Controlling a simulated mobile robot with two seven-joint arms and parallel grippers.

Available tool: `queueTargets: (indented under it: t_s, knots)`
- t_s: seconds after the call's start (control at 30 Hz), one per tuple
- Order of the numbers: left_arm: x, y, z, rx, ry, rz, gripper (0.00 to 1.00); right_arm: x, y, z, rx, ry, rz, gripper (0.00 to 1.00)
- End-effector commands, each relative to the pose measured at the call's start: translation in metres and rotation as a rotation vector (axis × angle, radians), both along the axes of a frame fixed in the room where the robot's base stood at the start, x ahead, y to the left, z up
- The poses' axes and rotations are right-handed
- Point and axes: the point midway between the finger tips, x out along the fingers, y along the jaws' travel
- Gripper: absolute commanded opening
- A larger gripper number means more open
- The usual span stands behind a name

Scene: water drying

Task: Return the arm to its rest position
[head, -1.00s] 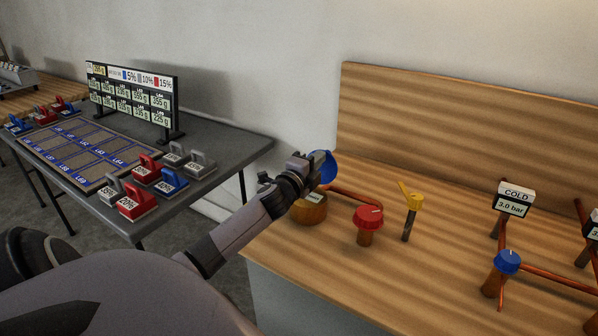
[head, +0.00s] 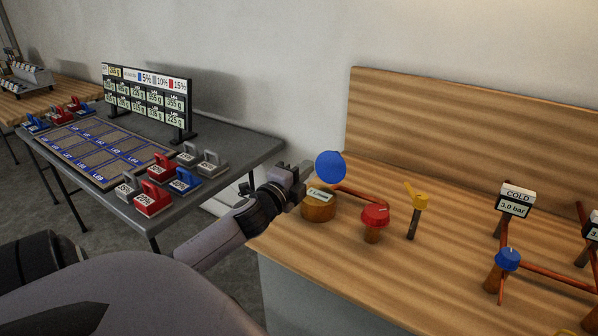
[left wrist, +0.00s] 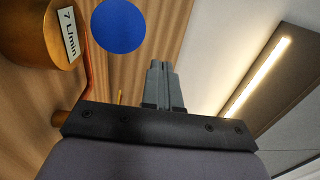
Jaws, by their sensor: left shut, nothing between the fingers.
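My left arm reaches in from the lower left in the head view. Its gripper (head: 304,171) is shut and empty at the left end of the wooden bench, just left of a blue disc (head: 330,166). A small gap shows between the fingertips and the disc. In the left wrist view the closed fingers (left wrist: 160,72) point up, with the blue disc (left wrist: 118,26) to their upper left. Below the gripper stands a round wooden piece (head: 318,209) with a white label, which reads 7 L/min in the left wrist view. My right gripper is not in view.
On the wooden bench (head: 440,270) stand a red knob (head: 375,215), a yellow lever (head: 416,200), a COLD gauge (head: 515,200) and a blue knob (head: 508,259). A grey table (head: 240,150) at left holds labelled weights and a sign (head: 147,100). A floor gap separates table and bench.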

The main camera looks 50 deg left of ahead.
Motion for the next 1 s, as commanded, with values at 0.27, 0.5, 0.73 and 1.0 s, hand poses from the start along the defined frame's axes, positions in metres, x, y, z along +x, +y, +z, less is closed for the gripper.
queueTargets:
  t_s: [0.27, 0.5, 0.73, 1.0]
  knots:
    - [-0.019, -0.004, 0.005, 0.001, 0.000, 0.000, 0.00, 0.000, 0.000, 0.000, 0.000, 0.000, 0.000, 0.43]
    - [-0.020, -0.005, 0.005, 0.000, 0.000, 0.000, 0.00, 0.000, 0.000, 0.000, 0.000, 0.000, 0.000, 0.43]
    - [-0.034, -0.022, -0.024, -0.150, 0.060, 0.043, 0.00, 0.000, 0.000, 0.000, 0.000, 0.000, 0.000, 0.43]
    - [-0.115, -0.100, -0.121, -0.707, 0.352, 0.260, 0.00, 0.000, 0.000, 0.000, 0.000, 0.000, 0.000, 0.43]
